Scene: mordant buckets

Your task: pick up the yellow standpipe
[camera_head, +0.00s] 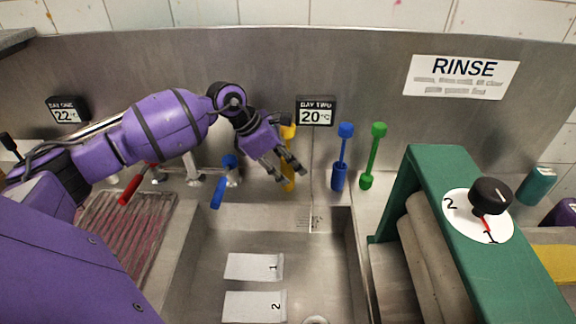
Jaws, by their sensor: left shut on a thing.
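The yellow standpipe (288,170) stands at the back ledge of the sink, left of the blue one, and looks upright. Its top (289,131) shows above my left gripper, and its lower part shows between and behind the fingers. My left gripper (286,169) reaches in from the left and is shut on the yellow standpipe. The fingers hide part of its middle. My right gripper is not in view.
A blue standpipe (340,168) and a green standpipe (373,156) stand close to the right. A tap with red (130,189) and blue (217,192) levers is under my arm. The sink (210,245) holds two numbered white cards (254,267). A green dial frame (440,180) stands right.

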